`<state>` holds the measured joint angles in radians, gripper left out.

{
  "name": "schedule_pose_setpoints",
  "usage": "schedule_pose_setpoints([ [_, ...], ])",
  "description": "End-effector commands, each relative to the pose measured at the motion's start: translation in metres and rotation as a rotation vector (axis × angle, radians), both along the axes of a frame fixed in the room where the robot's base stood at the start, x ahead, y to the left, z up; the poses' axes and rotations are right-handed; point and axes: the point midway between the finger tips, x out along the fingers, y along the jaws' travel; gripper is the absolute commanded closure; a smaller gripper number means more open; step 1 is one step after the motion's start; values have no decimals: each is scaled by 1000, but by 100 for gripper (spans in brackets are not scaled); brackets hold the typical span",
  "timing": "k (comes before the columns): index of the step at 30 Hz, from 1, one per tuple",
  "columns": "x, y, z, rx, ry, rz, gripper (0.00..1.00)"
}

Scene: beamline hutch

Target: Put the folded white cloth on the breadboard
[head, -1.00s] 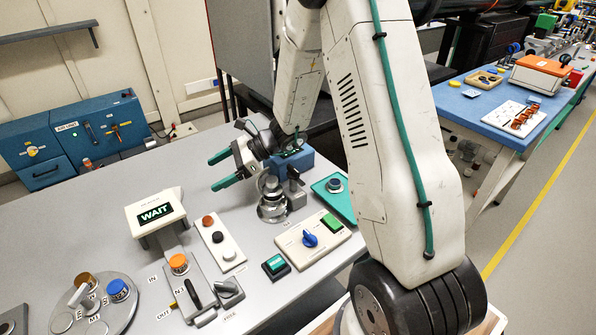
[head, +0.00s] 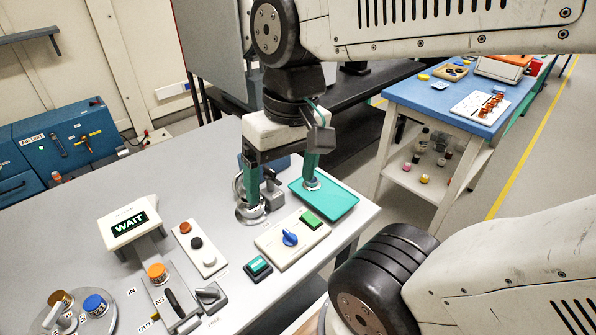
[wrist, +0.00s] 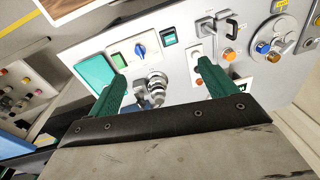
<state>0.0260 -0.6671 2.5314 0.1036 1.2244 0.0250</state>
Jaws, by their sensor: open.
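My gripper (head: 282,185) points down, open and empty, over the back right part of the grey bench. One green finger is in front of the silver round fixture (head: 250,213), the other above the teal tray (head: 335,203). In the wrist view, my gripper (wrist: 160,85) has its green fingers spread, with the silver fixture (wrist: 156,82) between them in the picture and the teal tray (wrist: 94,73) to the left. I cannot make out a folded white cloth in any view. I cannot tell which surface is the breadboard.
A blue-topped table (head: 420,95) with a white board (head: 465,108) stands right, beyond a floor gap. A dark table (head: 350,125) is behind.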

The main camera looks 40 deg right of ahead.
Motion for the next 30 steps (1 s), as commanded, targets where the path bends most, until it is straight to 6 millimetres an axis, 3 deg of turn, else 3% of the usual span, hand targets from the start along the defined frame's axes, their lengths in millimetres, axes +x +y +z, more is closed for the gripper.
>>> schedule_pose_setpoints([
  [3, -13, -11, 4, -75, -47, 56, 16],
  [4, -14, -12, 4, -86, -54, 63, 24],
  [6, -17, -15, 4, -103, -61, 75, 25],
  [16, -8, -7, 2, -55, -29, 45, 25],
  [23, 41, 35, -11, 204, 129, -143, 25],
  [30, 114, 76, -33, 490, 317, -426, 25],
])
